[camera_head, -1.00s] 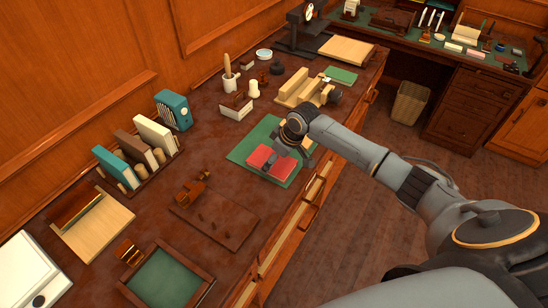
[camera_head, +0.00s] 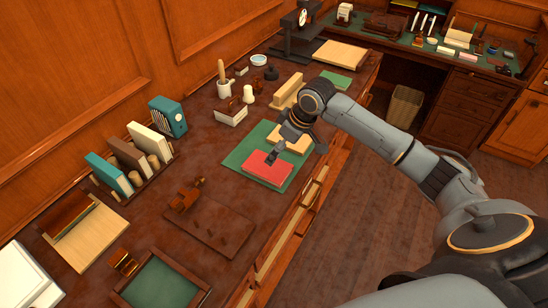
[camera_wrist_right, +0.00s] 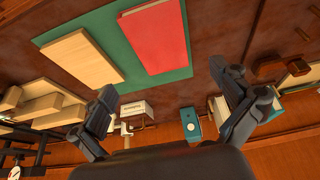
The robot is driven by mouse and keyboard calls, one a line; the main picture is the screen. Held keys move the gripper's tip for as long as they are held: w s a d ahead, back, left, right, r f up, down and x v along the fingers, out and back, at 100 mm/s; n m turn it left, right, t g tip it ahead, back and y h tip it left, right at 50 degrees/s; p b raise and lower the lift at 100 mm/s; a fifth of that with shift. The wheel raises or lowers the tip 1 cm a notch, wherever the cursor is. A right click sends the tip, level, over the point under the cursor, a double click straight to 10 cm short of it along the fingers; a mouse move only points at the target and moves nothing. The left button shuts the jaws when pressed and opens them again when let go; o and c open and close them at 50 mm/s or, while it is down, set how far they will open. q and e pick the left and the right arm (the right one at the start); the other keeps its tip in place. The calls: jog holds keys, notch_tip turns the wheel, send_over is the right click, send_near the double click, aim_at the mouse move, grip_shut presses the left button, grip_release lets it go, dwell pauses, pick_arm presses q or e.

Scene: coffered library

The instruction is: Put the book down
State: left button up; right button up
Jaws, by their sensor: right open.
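The red book (camera_head: 268,168) lies flat on the green mat (camera_head: 240,153), beside a flat beige block (camera_head: 296,146). In the right wrist view the red book (camera_wrist_right: 155,38) and the beige block (camera_wrist_right: 82,60) lie apart on the mat (camera_wrist_right: 185,74). My right gripper (camera_head: 275,156) is just off the book's far edge in the head view. In the right wrist view my right gripper (camera_wrist_right: 163,78) has its fingers spread, with nothing between them. My left gripper is not in view.
A row of upright books (camera_head: 130,156) stands against the wall at left. A brown board (camera_head: 215,226) and a green-lined tray (camera_head: 160,284) lie nearer. A cup (camera_head: 224,88) and a small box (camera_head: 231,114) stand behind the mat. Bare desk lies left of the mat.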

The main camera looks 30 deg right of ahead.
jog(key=shift+v, duration=1.3)
